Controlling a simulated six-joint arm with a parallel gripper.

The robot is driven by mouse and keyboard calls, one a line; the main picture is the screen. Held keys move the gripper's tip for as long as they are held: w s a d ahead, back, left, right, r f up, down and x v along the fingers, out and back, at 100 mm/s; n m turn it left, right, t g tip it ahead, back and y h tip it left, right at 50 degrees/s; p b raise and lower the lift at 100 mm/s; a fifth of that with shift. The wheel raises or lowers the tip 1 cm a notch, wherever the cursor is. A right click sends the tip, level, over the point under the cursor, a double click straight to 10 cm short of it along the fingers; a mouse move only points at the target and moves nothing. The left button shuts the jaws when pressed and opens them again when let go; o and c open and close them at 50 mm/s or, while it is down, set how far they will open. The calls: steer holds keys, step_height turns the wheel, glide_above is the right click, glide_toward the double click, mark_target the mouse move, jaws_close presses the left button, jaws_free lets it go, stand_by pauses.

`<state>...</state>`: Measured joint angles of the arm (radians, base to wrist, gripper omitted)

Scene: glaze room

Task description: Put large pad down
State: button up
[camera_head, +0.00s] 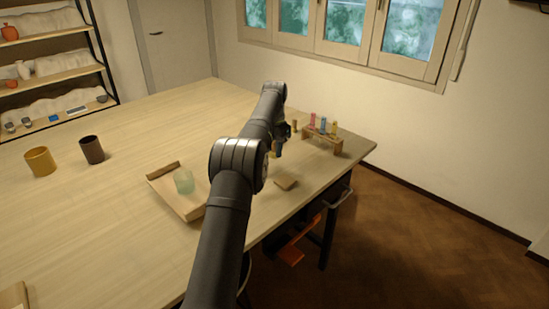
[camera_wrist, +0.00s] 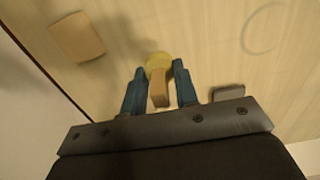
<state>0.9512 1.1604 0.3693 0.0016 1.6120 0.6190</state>
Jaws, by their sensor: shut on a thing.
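My gripper (camera_wrist: 158,82) is shut on a small tool with a tan handle and a rounded yellow end, which I take to be the large pad (camera_wrist: 158,62). The handle stands between the two blue fingers, and the yellow end shows past the fingertips over the pale wood table. I cannot tell whether the yellow end touches the table. In the head view my gripper (camera_head: 277,149) hangs low near the table's right part, partly hidden by my arm. A flat wooden block (camera_head: 286,183) lies near the table edge; it also shows in the wrist view (camera_wrist: 78,37).
A wooden rack (camera_head: 322,141) with several coloured pieces stands behind and right of my gripper. A small brown piece (camera_head: 294,126) stands left of it. A faint ring (camera_wrist: 265,28) marks the table. Two cups stand far left.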

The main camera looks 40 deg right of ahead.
mark_target(274, 152)
steer(key=shift+f, duration=1.95)
steer(key=shift+f, duration=0.15)
steer(key=o, duration=0.9)
steer(key=shift+o, duration=0.2)
step_height(274, 152, up, 12)
steer(key=shift+r, duration=0.15)
step_height(274, 152, down, 12)
steer(key=shift+f, duration=0.1)
steer(key=shift+r, duration=1.65)
